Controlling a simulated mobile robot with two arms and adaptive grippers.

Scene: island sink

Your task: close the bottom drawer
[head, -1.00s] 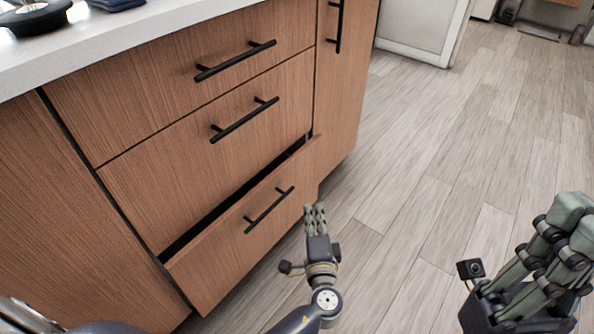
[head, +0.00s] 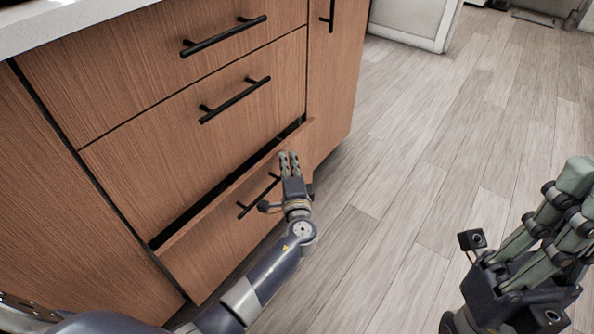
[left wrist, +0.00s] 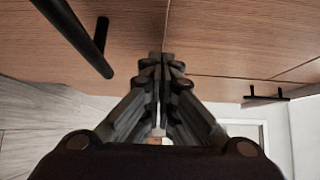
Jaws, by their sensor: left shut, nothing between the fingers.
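The bottom drawer (head: 213,246) is a wood-front drawer with a black bar handle (head: 258,196). It stands a little open, with a dark gap along its top edge. My left gripper (head: 289,156) is shut and empty, in front of the drawer's right part, beside the handle. In the left wrist view the shut fingers (left wrist: 160,62) point at a wood front, and a black bar handle (left wrist: 78,38) is close on the left. Whether the fingertips touch the front is hard to tell. My right gripper (head: 575,185) is at the lower right, away from the cabinet; its jaw opening is unclear.
Two shut drawers with black handles, the middle (head: 200,125) and the top (head: 165,60), are above. A pale countertop (head: 60,20) tops the cabinet. The grey plank floor (head: 410,180) to the right is clear. A white unit (head: 415,22) stands at the back.

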